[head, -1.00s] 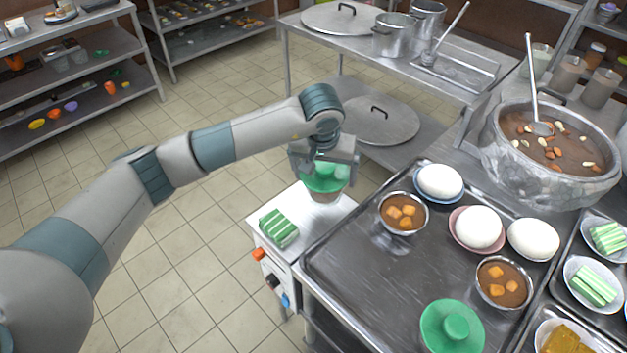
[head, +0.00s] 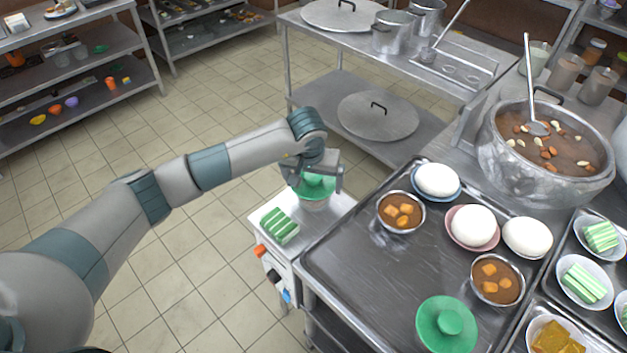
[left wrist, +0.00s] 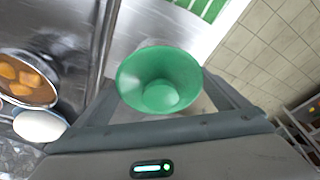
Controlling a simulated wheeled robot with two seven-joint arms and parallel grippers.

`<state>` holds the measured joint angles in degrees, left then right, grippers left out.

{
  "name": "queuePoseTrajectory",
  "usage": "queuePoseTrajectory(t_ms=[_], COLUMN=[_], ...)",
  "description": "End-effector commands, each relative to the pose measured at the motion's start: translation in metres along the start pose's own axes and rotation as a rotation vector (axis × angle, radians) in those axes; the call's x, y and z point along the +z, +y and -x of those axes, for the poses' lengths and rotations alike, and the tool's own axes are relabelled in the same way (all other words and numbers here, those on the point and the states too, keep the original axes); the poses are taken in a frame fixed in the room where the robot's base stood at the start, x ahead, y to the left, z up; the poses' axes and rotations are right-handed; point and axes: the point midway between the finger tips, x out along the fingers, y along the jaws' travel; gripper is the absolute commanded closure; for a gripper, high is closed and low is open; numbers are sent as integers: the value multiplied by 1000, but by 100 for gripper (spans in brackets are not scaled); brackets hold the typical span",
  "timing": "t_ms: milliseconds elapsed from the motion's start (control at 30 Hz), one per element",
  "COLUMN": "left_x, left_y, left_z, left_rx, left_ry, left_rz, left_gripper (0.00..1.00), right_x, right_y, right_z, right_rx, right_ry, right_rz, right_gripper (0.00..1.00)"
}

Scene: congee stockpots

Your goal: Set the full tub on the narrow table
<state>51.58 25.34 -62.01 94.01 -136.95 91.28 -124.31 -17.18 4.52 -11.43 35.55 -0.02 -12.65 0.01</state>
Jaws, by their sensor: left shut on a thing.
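My left gripper (head: 314,172) is shut on a tub with a green lid (head: 315,192). The tub is upright over the right part of the narrow table (head: 316,228), a small white stand with knobs on its front. I cannot tell whether the tub's base touches the tabletop. In the left wrist view the green lid (left wrist: 160,82) sits between the fingers and hides most of the tub's body. The tub's contents are hidden. My right gripper is not in view.
A green striped cake (head: 280,225) lies on the narrow table, left of the tub. A large stockpot (head: 540,165) stands at the right back. Open floor lies left.

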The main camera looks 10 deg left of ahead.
Motion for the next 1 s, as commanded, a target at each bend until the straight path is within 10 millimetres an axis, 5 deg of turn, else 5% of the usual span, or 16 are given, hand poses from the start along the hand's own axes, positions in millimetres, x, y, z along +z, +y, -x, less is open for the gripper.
queuePoseTrajectory(t_ms=[567,600,1000], left_x=[2,3,2], left_y=[0,0,0], left_z=[-11,-10,-7], left_rx=[1,0,0], left_ry=[3,1,0], left_rz=[-1,-1,0], left_gripper=[42,0,0], right_x=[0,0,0], right_y=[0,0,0], right_z=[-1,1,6], right_rx=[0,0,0], right_ry=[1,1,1], right_rz=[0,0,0], right_gripper=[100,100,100])
